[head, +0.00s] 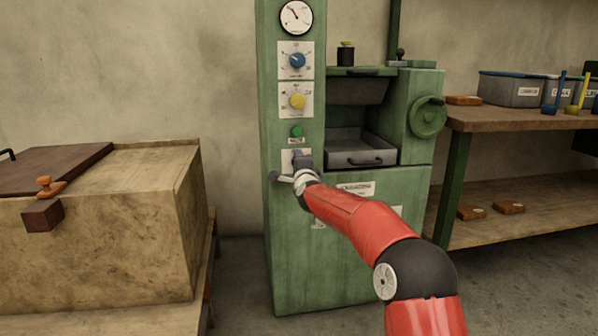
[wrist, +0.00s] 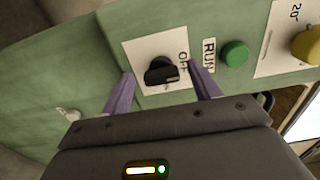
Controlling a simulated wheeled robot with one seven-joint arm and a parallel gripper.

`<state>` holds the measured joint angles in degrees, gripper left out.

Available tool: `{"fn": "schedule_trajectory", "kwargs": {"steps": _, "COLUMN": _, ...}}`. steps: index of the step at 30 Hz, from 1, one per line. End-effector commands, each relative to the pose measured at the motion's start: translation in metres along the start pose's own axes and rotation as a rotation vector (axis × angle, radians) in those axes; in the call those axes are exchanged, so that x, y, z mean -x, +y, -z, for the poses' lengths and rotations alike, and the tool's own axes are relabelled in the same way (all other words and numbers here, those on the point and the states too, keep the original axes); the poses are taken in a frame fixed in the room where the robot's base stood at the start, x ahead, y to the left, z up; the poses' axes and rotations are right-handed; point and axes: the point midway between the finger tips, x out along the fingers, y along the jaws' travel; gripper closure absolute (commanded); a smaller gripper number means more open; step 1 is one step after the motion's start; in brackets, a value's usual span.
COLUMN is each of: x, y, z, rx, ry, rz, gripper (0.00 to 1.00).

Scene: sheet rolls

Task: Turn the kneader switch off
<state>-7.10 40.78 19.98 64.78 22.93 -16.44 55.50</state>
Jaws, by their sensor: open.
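The kneader switch (wrist: 160,72) is a black knob on a white plate (wrist: 133,50) on the green machine front. The word OFF is printed at its right in the wrist view. The knob's long side runs roughly left to right there; I cannot tell its exact setting. My gripper (wrist: 163,84) is open, with one purple finger on each side of the knob. I see no clear contact. In the head view my gripper (head: 300,163) is at the lower plate (head: 286,155) and hides the knob.
A green button or lamp (wrist: 234,53) marked RUN is beside the switch plate. A yellow dial (head: 297,101), blue dial (head: 297,60) and gauge (head: 296,17) are above. A wooden chest (head: 100,250) stands left, a workbench (head: 500,120) right.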

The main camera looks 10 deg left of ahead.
Motion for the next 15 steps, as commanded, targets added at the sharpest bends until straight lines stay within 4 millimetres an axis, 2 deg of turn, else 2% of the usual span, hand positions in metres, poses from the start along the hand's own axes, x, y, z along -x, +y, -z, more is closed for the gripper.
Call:
{"fn": "schedule_trajectory", "kwargs": {"steps": 9, "x": 0.047, "y": 0.001, "z": 0.0, "rx": 0.002, "ry": 0.0, "rz": 0.001, "gripper": 0.38}}
{"fn": "schedule_trajectory", "kwargs": {"steps": 15, "x": 0.068, "y": 0.001, "z": -0.001, "rx": 0.002, "ry": -0.001, "rz": 0.0, "gripper": 0.38}}
